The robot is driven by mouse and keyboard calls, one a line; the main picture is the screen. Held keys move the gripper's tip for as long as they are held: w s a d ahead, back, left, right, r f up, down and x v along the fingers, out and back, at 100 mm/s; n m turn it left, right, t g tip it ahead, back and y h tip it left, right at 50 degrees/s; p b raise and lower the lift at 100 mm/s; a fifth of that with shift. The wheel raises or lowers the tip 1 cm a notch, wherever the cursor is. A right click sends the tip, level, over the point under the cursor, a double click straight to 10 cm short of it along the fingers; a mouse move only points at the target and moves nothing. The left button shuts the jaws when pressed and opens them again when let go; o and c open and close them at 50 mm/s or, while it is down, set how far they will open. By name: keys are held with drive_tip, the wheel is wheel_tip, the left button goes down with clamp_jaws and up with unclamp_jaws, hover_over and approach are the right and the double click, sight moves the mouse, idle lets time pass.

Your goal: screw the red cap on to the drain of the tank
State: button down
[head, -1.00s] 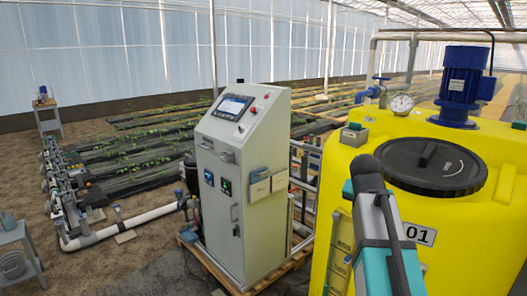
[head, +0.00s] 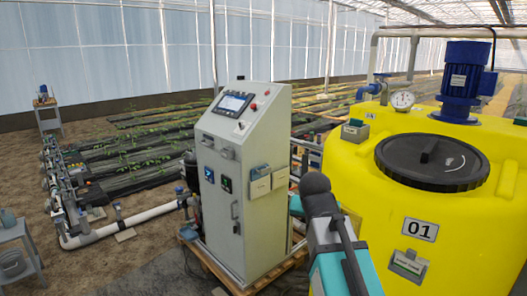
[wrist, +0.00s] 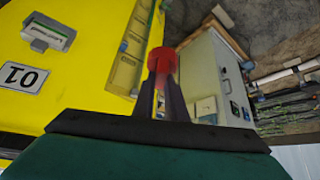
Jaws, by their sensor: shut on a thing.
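The red cap (wrist: 162,60) is held at the tips of my gripper (wrist: 166,82) in the wrist view, and my gripper is shut on it. The cap is in the air, apart from other things. The yellow tank (head: 470,240) with a black lid and the number 01 stands at the right in the head view; its side also shows in the wrist view (wrist: 75,80). In the head view my arm stands in front of the tank's left side, and my gripper and the cap cannot be made out. The tank's drain does not show in either view.
A grey control cabinet (head: 240,180) stands on a wooden pallet left of the tank; it also shows in the wrist view (wrist: 215,75). A blue motor (head: 465,80) and a pressure gauge (head: 403,100) are on top of the tank. White pipes (head: 110,235) run along the floor at the left.

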drive_tip(key=shift+d+f+n+y, duration=0.25)
drive_tip(key=shift+f+n, duration=0.2)
drive_tip(key=shift+f, duration=0.15)
drive_tip(key=shift+d+f+n+y, duration=0.25)
drive_tip(key=shift+f+n, duration=0.2)
drive_tip(key=shift+f, duration=0.15)
drive_tip(key=shift+d+f+n+y, duration=0.15)
drive_tip(key=shift+f+n+y, duration=0.35)
drive_tip(key=shift+f+n, duration=0.35)
drive_tip(key=shift+s, duration=0.1)
